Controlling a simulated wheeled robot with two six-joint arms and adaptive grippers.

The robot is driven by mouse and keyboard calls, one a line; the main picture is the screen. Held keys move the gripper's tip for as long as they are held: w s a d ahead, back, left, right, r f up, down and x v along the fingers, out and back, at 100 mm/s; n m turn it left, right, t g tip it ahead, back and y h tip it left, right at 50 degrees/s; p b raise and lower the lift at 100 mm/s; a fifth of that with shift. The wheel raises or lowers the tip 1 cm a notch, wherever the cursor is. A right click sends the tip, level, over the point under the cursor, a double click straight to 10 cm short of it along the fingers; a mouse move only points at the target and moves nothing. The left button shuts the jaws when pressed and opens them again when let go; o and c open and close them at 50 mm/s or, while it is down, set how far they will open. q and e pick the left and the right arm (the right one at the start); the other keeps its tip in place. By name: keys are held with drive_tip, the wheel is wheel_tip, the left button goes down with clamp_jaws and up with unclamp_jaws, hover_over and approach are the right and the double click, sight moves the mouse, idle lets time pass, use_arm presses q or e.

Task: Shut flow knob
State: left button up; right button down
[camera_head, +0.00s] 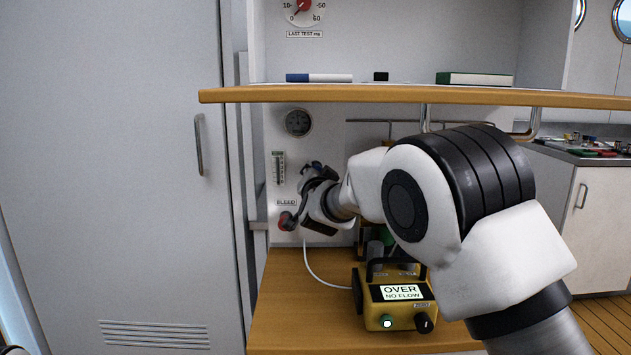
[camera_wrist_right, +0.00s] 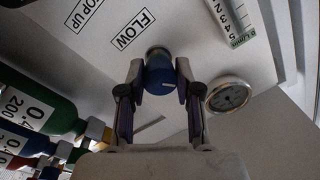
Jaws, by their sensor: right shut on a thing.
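The blue flow knob (camera_wrist_right: 163,78) shows in the right wrist view, under a FLOW label (camera_wrist_right: 133,29) on the white panel. My right gripper (camera_wrist_right: 159,70) has one finger on each side of the knob and is shut on it. The knob carries a small white mark on its right side. In the head view my right gripper (camera_head: 317,174) is at the panel (camera_head: 335,135), above and right of the BLEED label, and it mostly hides the knob.
A round gauge (camera_head: 298,122) and a flow scale (camera_head: 279,168) are on the panel. A yellow meter (camera_head: 397,317) reading OVER NO FLOW stands on the bench. A wooden shelf (camera_head: 400,96) spans above my arm.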

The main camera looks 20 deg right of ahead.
drive_tip(key=shift+m+h+b, duration=0.4)
drive_tip(key=shift+m+b, duration=1.55)
drive_tip(key=shift+m, duration=1.95)
drive_tip(key=shift+a, duration=0.1)
drive_tip(key=c, duration=0.8)
unclamp_jaws()
drive_tip(key=shift+s, duration=0.1)
drive_tip(key=v, duration=1.2)
